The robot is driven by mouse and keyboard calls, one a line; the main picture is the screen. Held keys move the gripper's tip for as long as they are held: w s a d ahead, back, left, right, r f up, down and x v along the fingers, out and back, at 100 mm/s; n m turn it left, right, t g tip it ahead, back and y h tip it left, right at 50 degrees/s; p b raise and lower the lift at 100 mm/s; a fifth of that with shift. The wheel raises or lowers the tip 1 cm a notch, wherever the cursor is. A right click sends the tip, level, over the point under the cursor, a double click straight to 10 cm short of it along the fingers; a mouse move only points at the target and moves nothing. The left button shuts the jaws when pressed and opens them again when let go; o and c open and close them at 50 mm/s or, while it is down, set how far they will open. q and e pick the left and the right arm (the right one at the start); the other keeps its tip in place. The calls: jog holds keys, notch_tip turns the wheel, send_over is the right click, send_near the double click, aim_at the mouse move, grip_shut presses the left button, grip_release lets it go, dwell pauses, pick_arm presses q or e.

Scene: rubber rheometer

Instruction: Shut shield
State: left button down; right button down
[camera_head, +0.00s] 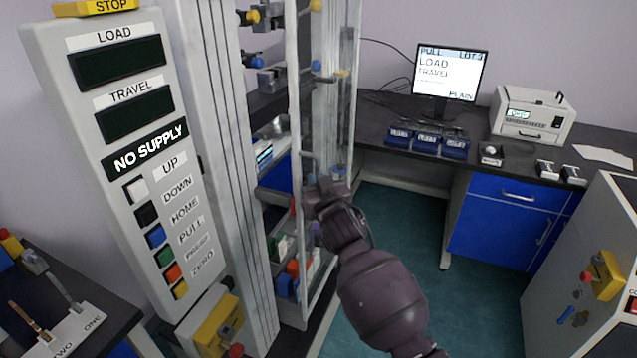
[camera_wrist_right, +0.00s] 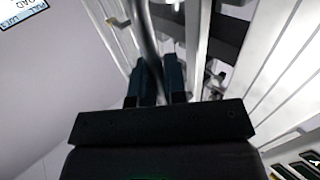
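The shield (camera_head: 294,75) is a clear panel in a pale frame, standing upright at the test machine's right side. It stands swung out from the machine column, so the fixtures and shelves show to its left. My right gripper (camera_head: 318,188) is at the shield's near edge, about mid-height, by its handle (camera_head: 308,156). In the right wrist view a grey handle bar (camera_wrist_right: 151,35) runs down between the two dark fingers (camera_wrist_right: 160,82), which look closed on it. My left gripper is not in view.
The machine's control panel (camera_head: 140,165) reads NO SUPPLY and stands at the left. A bench (camera_head: 385,125) with a monitor (camera_head: 447,75) and blue boxes is behind. A grey cabinet (camera_head: 590,290) is at the right. The green floor between is clear apart from my arm.

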jog(key=c, duration=1.2)
grip_release()
jog(key=shift+a+r, duration=0.2)
jog(key=shift+a, duration=0.3)
jog(key=shift+f, duration=0.1)
jog(key=shift+d+f, duration=0.1)
jog(key=v, duration=1)
jog(key=shift+s+d, duration=0.2)
jog(key=shift+s, duration=0.1)
